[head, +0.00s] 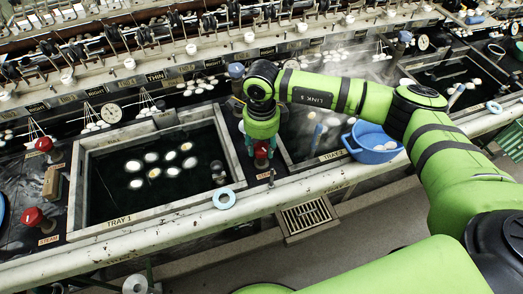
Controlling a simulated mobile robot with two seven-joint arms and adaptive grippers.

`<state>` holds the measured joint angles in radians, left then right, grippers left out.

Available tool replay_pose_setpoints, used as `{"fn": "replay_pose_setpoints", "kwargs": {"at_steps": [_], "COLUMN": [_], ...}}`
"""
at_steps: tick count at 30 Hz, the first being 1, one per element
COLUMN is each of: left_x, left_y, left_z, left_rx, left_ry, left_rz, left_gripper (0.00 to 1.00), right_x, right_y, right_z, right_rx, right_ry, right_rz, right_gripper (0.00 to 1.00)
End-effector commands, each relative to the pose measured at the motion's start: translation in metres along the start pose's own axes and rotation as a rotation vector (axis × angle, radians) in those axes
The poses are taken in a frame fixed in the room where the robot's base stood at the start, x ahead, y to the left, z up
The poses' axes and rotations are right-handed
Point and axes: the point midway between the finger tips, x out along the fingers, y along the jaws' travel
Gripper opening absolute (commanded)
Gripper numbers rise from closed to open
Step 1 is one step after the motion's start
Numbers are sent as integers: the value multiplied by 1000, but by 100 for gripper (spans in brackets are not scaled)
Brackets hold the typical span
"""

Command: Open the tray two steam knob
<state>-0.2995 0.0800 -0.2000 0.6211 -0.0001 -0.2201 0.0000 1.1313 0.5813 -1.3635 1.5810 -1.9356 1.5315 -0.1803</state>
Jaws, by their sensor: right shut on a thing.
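My right arm comes in from the right and reaches down to the strip between the tray one basin (150,222) and the tray two basin (300,168). My right gripper (262,158) points down there and is shut on a red knob (262,148). The basin on the right carries a "TRAY 2" label (332,155). My left gripper is not in view.
Two other red knobs (44,144) (32,217) stand left of tray one, the lower by a "STEAM" label. Tray one holds several floating white cocoons. A blue bowl (371,142) sits at tray two's right. A pale blue ring (224,198) lies on the front rim.

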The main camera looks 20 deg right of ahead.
Motion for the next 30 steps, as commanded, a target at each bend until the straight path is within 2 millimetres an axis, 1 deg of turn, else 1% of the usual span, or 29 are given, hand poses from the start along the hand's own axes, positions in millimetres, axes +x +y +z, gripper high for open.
{"fn": "replay_pose_setpoints", "kwargs": {"at_steps": [1,12,21,30], "left_x": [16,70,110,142], "left_y": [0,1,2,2], "left_z": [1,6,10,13], "left_rx": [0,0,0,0], "left_ry": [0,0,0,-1], "left_rz": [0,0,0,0], "left_gripper": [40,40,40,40], "right_x": [8,8,8,6], "right_y": [0,0,0,1], "right_z": [0,0,0,0], "right_rx": [-47,-399,-683,-947], "right_ry": [-1,0,1,1], "right_rz": [-2,0,-1,2], "right_gripper": [10,10,10,10]}}
